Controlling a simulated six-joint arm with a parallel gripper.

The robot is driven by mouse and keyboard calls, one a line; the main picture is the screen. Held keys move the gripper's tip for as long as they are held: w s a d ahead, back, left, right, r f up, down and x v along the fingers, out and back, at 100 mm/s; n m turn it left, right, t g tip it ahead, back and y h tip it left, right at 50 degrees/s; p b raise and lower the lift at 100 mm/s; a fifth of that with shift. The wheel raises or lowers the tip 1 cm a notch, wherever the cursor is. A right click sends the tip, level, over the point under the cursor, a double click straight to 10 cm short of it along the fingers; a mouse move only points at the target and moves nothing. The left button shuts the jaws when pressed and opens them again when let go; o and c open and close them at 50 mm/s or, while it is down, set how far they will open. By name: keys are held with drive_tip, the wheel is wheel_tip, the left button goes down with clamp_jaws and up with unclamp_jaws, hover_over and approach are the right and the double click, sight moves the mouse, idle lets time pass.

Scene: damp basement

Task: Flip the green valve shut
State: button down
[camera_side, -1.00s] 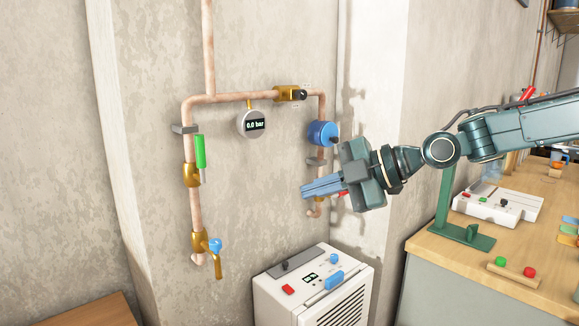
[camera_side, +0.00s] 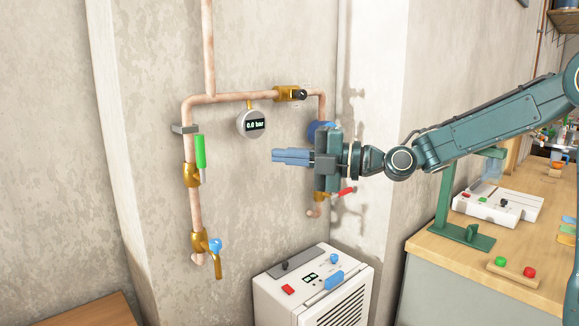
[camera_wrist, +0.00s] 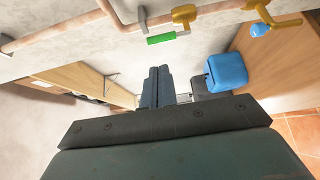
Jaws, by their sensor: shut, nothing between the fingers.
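The green valve lever (camera_side: 200,152) sits on a brass valve body (camera_side: 192,175) on the left vertical copper pipe. The lever points up, in line with the pipe. In the wrist view the green lever (camera_wrist: 161,38) lies near the top, beyond my fingertips. My gripper (camera_side: 275,156) is shut and empty, pointing left toward the lever, with a clear gap between them. It also shows in the wrist view (camera_wrist: 158,70). My gripper's body partly hides the blue round part on the right pipe.
A digital gauge (camera_side: 252,123) reading 0.0 bar hangs under the top pipe. A blue-handled tap (camera_side: 215,245) is below the green valve. A red lever (camera_side: 345,191) is on the right pipe, just below my gripper. A white machine (camera_side: 315,285) stands below.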

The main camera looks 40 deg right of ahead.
drive_tip(key=shift+w+a, duration=0.1)
approach(198, 157)
drive_tip(key=w, duration=0.1)
drive_tip(key=w+a, duration=0.1)
drive_tip(key=w, duration=0.1)
drive_tip(key=w+a+r, duration=0.1)
drive_tip(key=w, duration=0.1)
drive_tip(key=shift+w+a+r, duration=0.1)
drive_tip(key=shift+w, duration=0.1)
idle(0.6)
